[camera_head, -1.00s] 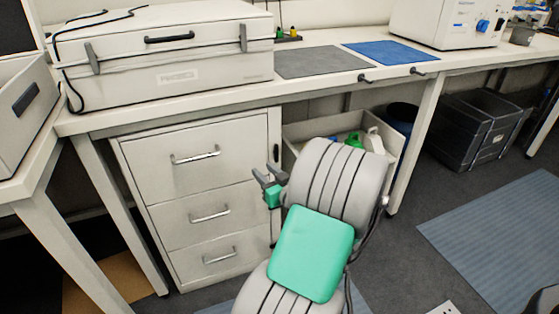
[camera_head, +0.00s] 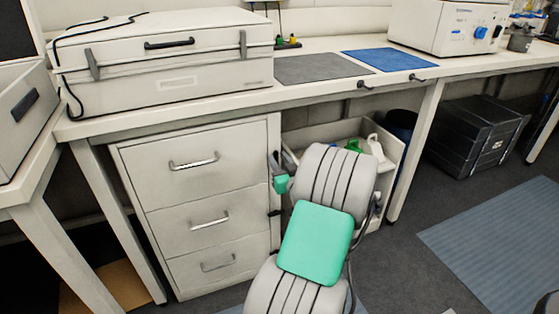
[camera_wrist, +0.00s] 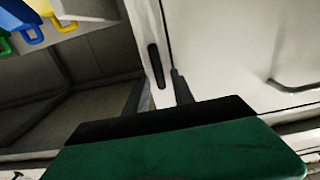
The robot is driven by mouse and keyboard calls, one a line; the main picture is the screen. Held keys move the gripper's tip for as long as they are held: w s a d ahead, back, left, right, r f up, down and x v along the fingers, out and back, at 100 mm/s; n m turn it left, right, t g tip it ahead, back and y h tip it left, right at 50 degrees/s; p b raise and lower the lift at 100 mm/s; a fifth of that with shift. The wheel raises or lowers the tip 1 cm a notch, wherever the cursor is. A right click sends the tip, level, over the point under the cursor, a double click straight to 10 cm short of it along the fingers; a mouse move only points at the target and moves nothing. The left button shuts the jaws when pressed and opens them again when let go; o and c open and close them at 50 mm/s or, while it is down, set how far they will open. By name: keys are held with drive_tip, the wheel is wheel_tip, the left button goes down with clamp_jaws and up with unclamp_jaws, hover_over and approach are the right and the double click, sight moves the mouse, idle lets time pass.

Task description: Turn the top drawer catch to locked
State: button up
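The white drawer cabinet (camera_head: 205,205) stands under the bench with three closed drawers, each with a bar handle. The top drawer (camera_head: 200,150) is in the head view. A small dark upright bar, seemingly the catch (camera_wrist: 155,66), sits on the narrow strip at the cabinet's edge in the wrist view. My gripper (camera_head: 277,163) is beside the cabinet's right edge at top drawer height and hides that spot in the head view. In the wrist view its fingers (camera_wrist: 160,93) are apart, with the bar lined up between and beyond them. Contact cannot be told.
An open bin (camera_head: 390,150) with bottles stands right of the cabinet. It also shows at the left of the wrist view. The bench top (camera_head: 300,90) overhangs above my gripper. A black case (camera_head: 480,135) lies farther right on the floor.

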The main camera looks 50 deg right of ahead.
clamp_jaws()
drive_tip(key=shift+m, duration=0.4)
drive_tip(key=m+p, duration=0.1)
drive_tip(key=m, duration=0.4)
drive_tip(key=d+f+m+p, duration=0.1)
drive_tip(key=m+p, duration=0.1)
drive_tip(key=m, duration=0.4)
drive_tip(key=s+m+p, duration=0.1)
drive_tip(key=m+p, duration=0.1)
drive_tip(key=m, duration=0.4)
drive_tip(key=shift+d+f, duration=0.25)
drive_tip(key=shift+f, duration=0.25)
idle(0.5)
